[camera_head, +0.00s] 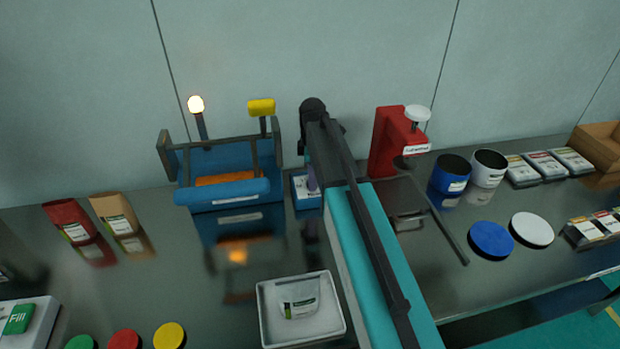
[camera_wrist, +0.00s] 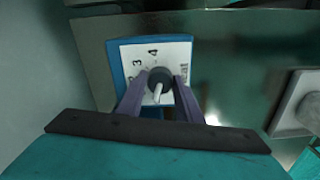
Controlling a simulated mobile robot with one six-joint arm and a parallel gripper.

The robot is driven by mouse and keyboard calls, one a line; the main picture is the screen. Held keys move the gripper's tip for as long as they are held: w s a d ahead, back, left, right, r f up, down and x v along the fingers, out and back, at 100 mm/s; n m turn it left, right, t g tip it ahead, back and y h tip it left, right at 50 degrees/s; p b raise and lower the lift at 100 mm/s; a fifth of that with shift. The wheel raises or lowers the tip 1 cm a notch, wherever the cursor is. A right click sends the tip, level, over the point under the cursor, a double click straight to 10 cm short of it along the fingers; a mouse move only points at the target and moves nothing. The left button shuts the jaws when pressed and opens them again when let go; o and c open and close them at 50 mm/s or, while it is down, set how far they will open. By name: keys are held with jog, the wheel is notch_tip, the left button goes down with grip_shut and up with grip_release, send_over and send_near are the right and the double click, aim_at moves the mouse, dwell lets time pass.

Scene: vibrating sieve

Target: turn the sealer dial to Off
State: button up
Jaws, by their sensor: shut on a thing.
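The sealer dial (camera_wrist: 158,82) is a dark round knob with a pale pointer mark, on a blue box with a white face plate (camera_wrist: 172,51) in the wrist view. My gripper (camera_wrist: 159,90) is shut on the dial, one purple finger on each side. The pointer slants toward the bottom of the picture; the label under it is hidden. In the head view the dial box (camera_head: 306,192) is mostly covered by my arm, right of the blue sealer (camera_head: 240,190).
A lit lamp (camera_head: 196,105) and a yellow-topped lever (camera_head: 261,107) stand at the sealer. A white tray (camera_head: 338,318) with a pouch is in front. A red clamp press (camera_head: 385,145) stands to the right. Brown and red bags (camera_head: 112,212) stand left.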

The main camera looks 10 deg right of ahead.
jog(key=shift+a+n, duration=0.1)
jog(key=shift+n, duration=1.1)
jog(key=o, duration=1)
jog(key=shift+o, duration=0.2)
jog(key=shift+r, duration=0.15)
